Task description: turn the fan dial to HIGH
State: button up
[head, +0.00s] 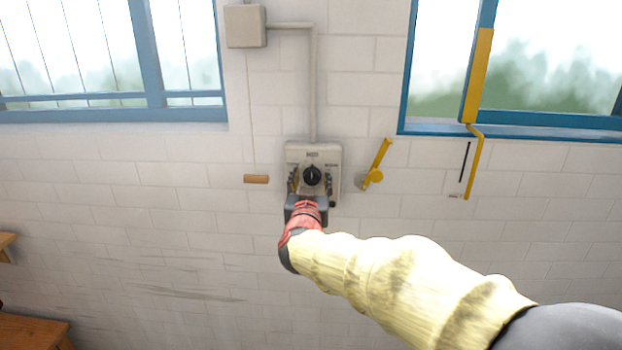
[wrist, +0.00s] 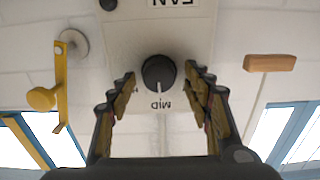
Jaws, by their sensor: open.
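The fan dial (head: 312,174) is a round black knob on a pale control box (head: 325,152) on the wall. It also shows in the wrist view (wrist: 158,72), which sees the box upside down, with "FAN" lettering at the top edge. The dial's white mark points at the "MID" label. Other labels beside the dial are partly hidden by the fingers. My gripper (wrist: 160,76) is open, with one finger on each side of the dial. Gaps show between fingers and knob in the wrist view. In the head view my gripper (head: 311,184) is in front of the box.
A yellow lever (head: 377,165) is on the wall right of the box. A wooden pull handle (head: 256,179) hangs on a cord to the left. A yellow window crank (head: 474,170) is farther right. A conduit (head: 315,90) runs up from the box.

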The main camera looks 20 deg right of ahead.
jog(key=shift+w+d, duration=0.15)
jog(key=shift+c, duration=0.8)
jog(key=c, duration=0.9)
jog(key=shift+c, duration=0.2)
